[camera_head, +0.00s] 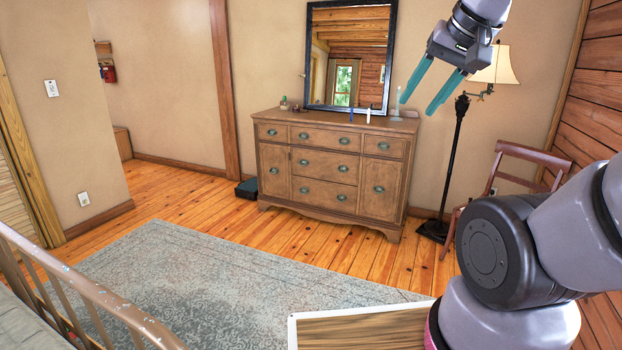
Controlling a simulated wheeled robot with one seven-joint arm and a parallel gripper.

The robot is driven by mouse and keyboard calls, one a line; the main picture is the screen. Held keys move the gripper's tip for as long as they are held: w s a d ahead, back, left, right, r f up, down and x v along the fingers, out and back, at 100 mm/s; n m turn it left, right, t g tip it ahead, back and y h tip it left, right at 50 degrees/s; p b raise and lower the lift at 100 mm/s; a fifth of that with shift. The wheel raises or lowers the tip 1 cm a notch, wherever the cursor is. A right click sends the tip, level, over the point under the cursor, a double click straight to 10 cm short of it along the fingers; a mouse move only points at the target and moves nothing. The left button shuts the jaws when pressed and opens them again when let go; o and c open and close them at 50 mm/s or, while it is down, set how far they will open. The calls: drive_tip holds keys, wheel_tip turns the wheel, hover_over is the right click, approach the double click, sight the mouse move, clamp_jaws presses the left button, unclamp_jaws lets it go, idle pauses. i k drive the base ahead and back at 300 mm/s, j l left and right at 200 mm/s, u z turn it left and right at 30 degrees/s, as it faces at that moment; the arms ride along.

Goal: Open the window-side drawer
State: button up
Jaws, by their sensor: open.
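A brown wooden dresser (310,198) stands against the back wall, with a dark-framed mirror (347,55) above it. Its front has several drawers and doors with dark metal pulls, all shut as far as I can see. The top row has a left drawer (271,133), a middle drawer (328,140) and a right drawer (384,147). A window shows only as a reflection in the mirror, so I cannot tell which drawer is on its side. My gripper (417,107) is open and empty, its teal fingers pointing down. In the picture it is above and right of the dresser, apart from it.
A floor lamp (459,150) and a wooden chair (497,190) stand right of the dresser. Small items sit on its top. A grey rug (230,285) covers the floor in front, with clear planks between. A metal bed rail (75,280) is at lower left.

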sight(383, 146)
drive_tip(key=i+l+z, duration=0.3)
drive_tip(key=i, duration=0.6)
drive_tip(key=i+z, duration=0.25)
drive_tip(key=i, duration=0.7)
drive_tip(key=i+u, duration=0.1)
drive_tip(key=i, duration=0.4)
drive_tip(key=i+l+u, duration=0.1)
drive_tip(key=i, duration=0.4)
drive_tip(key=i+l+u, duration=0.15)
drive_tip(key=i, duration=0.35)
drive_tip(key=i+l+u, duration=0.1)
drive_tip(key=i, duration=0.35)
drive_tip(key=i+l+u, duration=0.1)
drive_tip(key=i+l, duration=0.15)
drive_tip(key=i, duration=0.25)
